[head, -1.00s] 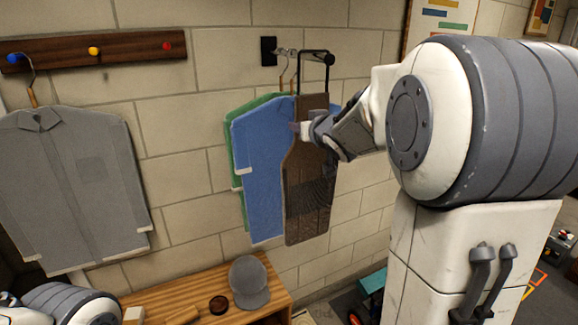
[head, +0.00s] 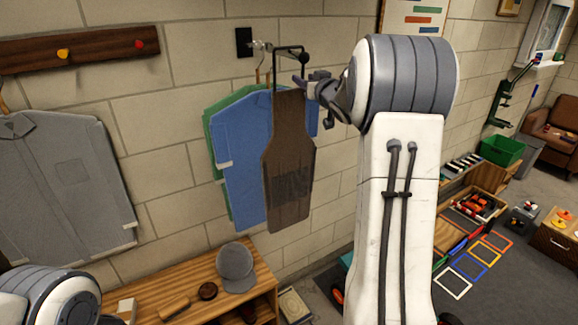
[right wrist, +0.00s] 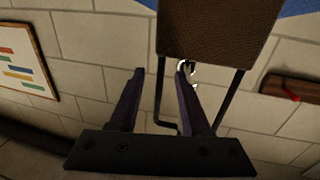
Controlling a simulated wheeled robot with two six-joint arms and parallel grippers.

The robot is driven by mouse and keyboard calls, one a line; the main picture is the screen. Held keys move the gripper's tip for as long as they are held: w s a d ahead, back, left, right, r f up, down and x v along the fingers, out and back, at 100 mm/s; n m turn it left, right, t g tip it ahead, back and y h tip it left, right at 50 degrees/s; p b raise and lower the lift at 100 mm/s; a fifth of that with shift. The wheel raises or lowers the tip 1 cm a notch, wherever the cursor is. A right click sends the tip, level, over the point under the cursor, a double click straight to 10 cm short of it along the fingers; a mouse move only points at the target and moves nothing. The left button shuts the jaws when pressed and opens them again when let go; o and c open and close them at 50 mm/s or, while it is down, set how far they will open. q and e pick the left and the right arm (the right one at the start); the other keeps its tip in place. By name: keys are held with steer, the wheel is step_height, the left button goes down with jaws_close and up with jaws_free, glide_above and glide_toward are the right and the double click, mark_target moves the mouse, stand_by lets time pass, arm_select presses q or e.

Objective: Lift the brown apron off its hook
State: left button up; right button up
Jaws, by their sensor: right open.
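The brown apron (head: 289,170) hangs in front of blue and green garments on the wall. Its black neck loop (head: 275,68) rises to the metal wall hook (head: 262,46). My right gripper (head: 301,83) is open beside the top of the apron, at its right. In the right wrist view, turned upside down, the apron's top edge (right wrist: 215,57) lies beyond the open right gripper (right wrist: 160,70). One side of the loop shows between the fingers; whether it lies inside the jaws is unclear. My left gripper is out of view.
A blue garment (head: 240,135) and a green one (head: 209,145) hang close behind the apron. A grey shirt (head: 65,190) hangs at left. A wooden bench (head: 170,278) with a grey cap (head: 236,266) stands below. Wall stays near behind the garments.

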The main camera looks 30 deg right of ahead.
steer(key=shift+w+d, duration=0.2)
steer(key=shift+w, duration=0.9)
jaws_close()
steer(key=shift+r, duration=0.1)
stand_by(0.5)
